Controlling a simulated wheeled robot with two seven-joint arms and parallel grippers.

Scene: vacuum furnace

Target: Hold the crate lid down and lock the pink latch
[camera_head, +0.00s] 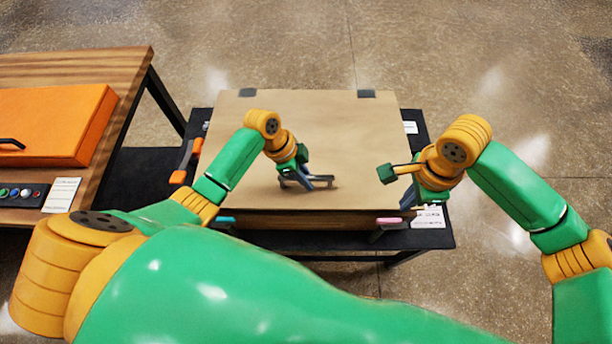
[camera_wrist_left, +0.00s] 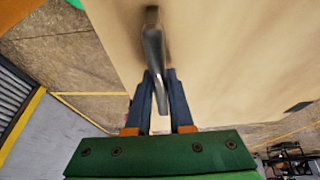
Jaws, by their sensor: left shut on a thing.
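The crate lid (camera_head: 250,130) is a flat tan board lying on the crate, with a grey metal handle (camera_head: 322,182) near its middle. My left gripper (camera_head: 294,178) is shut on this handle. The left wrist view shows the two dark fingers (camera_wrist_left: 160,100) on either side of the handle (camera_wrist_left: 153,50), above the tan lid (camera_wrist_left: 220,70). The pink latch (camera_head: 389,220) is on the crate's front edge, at the right. My right gripper (camera_head: 410,198) is at the lid's front right corner, just above and right of the pink latch. Its fingers are mostly hidden behind its own wrist.
A cyan latch (camera_head: 223,219) is at the crate's front left. The crate stands on a black table (camera_head: 437,238). A wooden bench (camera_head: 120,70) with an orange case (camera_head: 55,120) stands at the left.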

